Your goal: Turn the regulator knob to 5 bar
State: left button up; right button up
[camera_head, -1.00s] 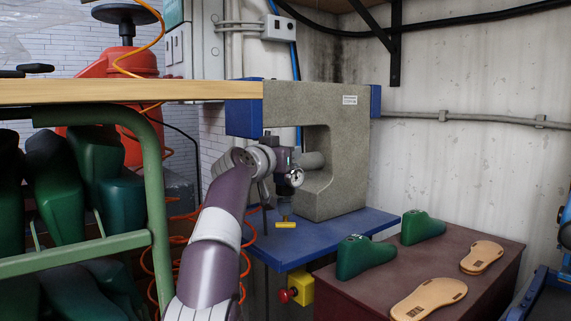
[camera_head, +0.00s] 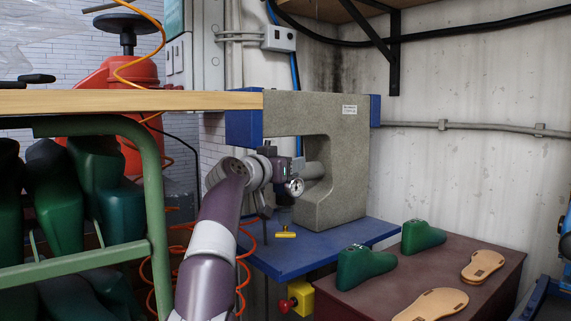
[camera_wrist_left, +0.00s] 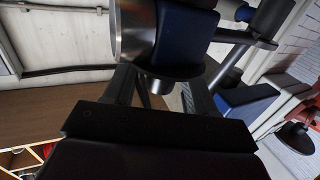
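The round pressure gauge (camera_head: 295,187) shows a pale face at the front of the press, too small to read. My left gripper (camera_head: 288,166) is beside it, a dark shape overlapping the regulator area. In the left wrist view, a dark blue body (camera_wrist_left: 187,35) with a bright metal cylinder (camera_wrist_left: 135,30) fills the top, close beyond my fingers. The left gripper (camera_wrist_left: 160,90) shows two fingers apart at their bases. Their tips are hidden behind this hardware, so I cannot tell whether they touch or hold the knob. The knob cannot be clearly made out. My right gripper is not in view.
The grey press (camera_head: 345,155) stands on a blue table (camera_head: 330,240). A wooden bench top (camera_head: 130,101) is left of the arm. Green lasts (camera_head: 362,267) and tan soles (camera_head: 432,304) lie on the brown box at right.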

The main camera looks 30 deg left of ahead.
pick_arm(q)
notch_tip(320, 180, up, 6)
jog(key=p, duration=0.5)
jog(key=shift+p, duration=0.35)
jog(key=d+b, duration=0.1)
jog(key=d, duration=0.1)
jog(key=shift+d, duration=0.3)
jog(key=d+r+p, duration=0.3)
jog(key=d+r, duration=0.2)
jog(key=d, duration=0.4)
jog(key=shift+w+f, duration=0.1)
jog(key=shift+w, duration=0.05)
